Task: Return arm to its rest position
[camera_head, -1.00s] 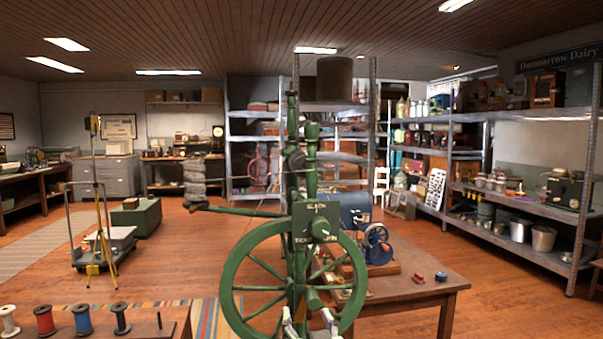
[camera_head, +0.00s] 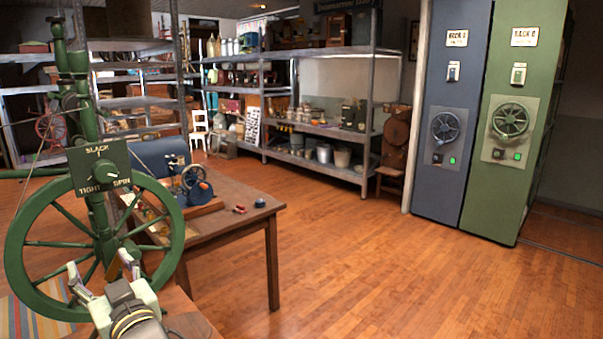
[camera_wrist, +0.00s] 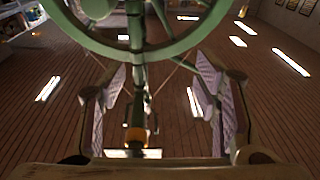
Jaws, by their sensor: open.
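My gripper (camera_head: 104,278) is open and empty at the lower left of the head view, with its two pale fingers spread apart. It is in front of the lower part of a green spinning wheel (camera_head: 120,185), whose wheel rim and upright post rise behind it. I cannot tell whether the gripper touches the wheel.
A wooden table (camera_head: 235,215) with a small blue-wheeled machine (camera_head: 195,185) stands right of the spinning wheel. Metal shelving (camera_head: 320,130) stands behind. Blue (camera_head: 440,185) and green (camera_head: 505,190) rack cabinets with handwheels stand at right. The wooden floor (camera_head: 380,260) between is clear.

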